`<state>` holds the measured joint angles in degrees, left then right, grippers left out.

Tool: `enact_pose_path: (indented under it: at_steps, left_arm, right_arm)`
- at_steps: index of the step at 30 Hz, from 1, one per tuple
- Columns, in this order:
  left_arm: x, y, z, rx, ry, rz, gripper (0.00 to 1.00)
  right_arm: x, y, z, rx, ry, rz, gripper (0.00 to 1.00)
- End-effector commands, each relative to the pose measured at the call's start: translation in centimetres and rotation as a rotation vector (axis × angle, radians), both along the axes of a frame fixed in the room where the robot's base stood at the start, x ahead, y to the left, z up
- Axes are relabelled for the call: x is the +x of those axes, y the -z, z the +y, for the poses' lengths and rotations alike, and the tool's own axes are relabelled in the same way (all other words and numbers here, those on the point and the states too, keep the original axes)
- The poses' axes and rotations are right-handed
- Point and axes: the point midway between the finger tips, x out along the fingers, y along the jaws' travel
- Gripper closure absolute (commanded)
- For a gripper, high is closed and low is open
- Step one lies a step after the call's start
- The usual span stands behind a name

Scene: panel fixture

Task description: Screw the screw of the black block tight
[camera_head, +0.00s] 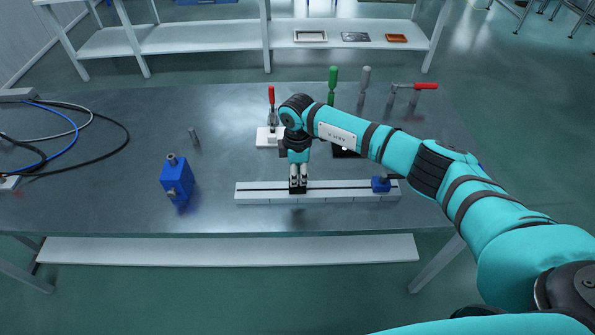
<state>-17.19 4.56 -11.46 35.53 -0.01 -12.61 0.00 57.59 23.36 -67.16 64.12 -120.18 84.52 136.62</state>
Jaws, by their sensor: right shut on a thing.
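The black block (298,190) sits on the long white rail (345,193) near the front of the table, left of the rail's middle. My right gripper (298,182) points down from above at the black block, with its fingers shut at the block's top. The screw is hidden between the fingers, so its seating cannot be told. My left gripper is not in view.
Left of the rail stands a blue device (177,180). Behind are a red-handled clamp (271,96), a green-handled tool (333,78) and another red-handled clamp (425,86). Cables (75,130) lie far left.

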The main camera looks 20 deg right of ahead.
Motion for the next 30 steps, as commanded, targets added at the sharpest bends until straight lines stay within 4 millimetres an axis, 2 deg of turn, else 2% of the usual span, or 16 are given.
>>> enact_pose_path:
  at_steps: [6,20,21,26,30]
  left_arm:
    - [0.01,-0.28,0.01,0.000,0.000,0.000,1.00]
    - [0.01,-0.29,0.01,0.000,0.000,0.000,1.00]
    - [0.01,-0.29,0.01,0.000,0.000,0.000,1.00]
    - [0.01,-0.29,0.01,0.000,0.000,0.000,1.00]
    - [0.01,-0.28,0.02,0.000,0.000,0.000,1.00]
  right_arm:
    - [0.20,-0.24,-0.02,0.001,0.055,-0.005,1.00]
    - [0.20,-0.21,0.01,0.002,0.065,-0.005,1.00]
    - [0.20,-0.21,0.01,0.002,0.065,-0.005,0.72]
    - [0.14,-0.15,0.02,0.001,0.064,-0.004,0.52]
    - [0.08,-0.09,0.02,0.001,0.064,-0.002,0.52]
